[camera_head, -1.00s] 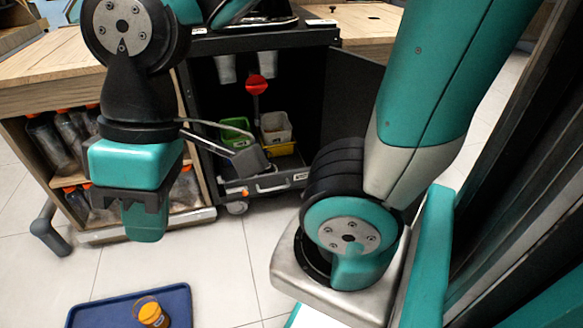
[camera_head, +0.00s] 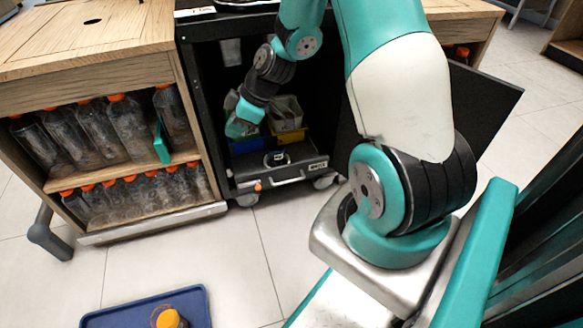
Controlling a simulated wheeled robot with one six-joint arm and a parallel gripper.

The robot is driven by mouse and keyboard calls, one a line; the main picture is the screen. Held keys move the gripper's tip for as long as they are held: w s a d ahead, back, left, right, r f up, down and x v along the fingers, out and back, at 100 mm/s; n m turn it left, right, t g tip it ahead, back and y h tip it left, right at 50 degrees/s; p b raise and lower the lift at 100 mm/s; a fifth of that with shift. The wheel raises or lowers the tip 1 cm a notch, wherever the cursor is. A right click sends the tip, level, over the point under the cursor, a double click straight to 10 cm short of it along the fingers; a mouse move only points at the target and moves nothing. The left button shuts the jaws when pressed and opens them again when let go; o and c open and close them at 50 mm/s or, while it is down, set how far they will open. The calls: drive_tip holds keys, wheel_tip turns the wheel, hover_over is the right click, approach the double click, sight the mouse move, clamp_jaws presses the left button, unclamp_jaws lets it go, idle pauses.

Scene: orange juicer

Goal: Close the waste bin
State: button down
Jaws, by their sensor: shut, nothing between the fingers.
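The waste bin area is inside the open black juicer cabinet (camera_head: 212,100). A yellow bin (camera_head: 292,136) and a blue bin (camera_head: 246,145) stand inside, partly hidden by my arm. Below them is a low black drawer front (camera_head: 310,166) with a metal handle. Which of these is the waste bin, and how far the drawer is out, I cannot tell clearly. My gripper (camera_head: 238,126) is at the cabinet opening, in front of the bins' left side and above the drawer. It is shut and empty; its fingertips are small and hard to make out.
The black cabinet door (camera_head: 485,102) stands open to the right, partly behind my arm. A wooden shelf unit (camera_head: 85,70) with orange-capped bottles stands at left. A blue tray (camera_head: 125,316) with an orange-topped container (camera_head: 169,319) is at the lower left. Pale floor lies between.

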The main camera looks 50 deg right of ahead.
drive_tip(key=s+d+f+t+h, duration=0.2)
drive_tip(key=s+d+f, duration=0.3)
drive_tip(key=d+f, duration=0.55)
drive_tip(key=s+d+f+t+h, duration=0.15)
drive_tip(key=s+d+f, duration=0.25)
drive_tip(key=d+f, duration=0.65)
drive_tip(key=b, duration=0.5)
approach(285, 172)
drive_tip(key=shift+n+g+h, duration=0.25)
drive_tip(key=shift+n+h, duration=0.05)
drive_tip(key=shift+h, duration=0.05)
drive_tip(key=a+f, duration=0.2)
drive_tip(key=f, duration=0.1)
drive_tip(key=a+f, duration=0.1)
drive_tip(key=shift+w+f, duration=0.2)
drive_tip(key=shift+f, duration=0.15)
drive_tip(key=shift+w+d+r, duration=0.1)
drive_tip(key=shift+w+d, duration=0.25)
drive_tip(key=shift+w, duration=0.2)
drive_tip(key=shift+w+d+r, duration=0.15)
drive_tip(key=shift+w+d, duration=0.2)
drive_tip(key=shift+w, duration=0.15)
drive_tip(key=shift+w+d+r+b, duration=0.15)
drive_tip(key=shift+w+d+b, duration=0.2)
drive_tip(key=shift+w, duration=0.15)
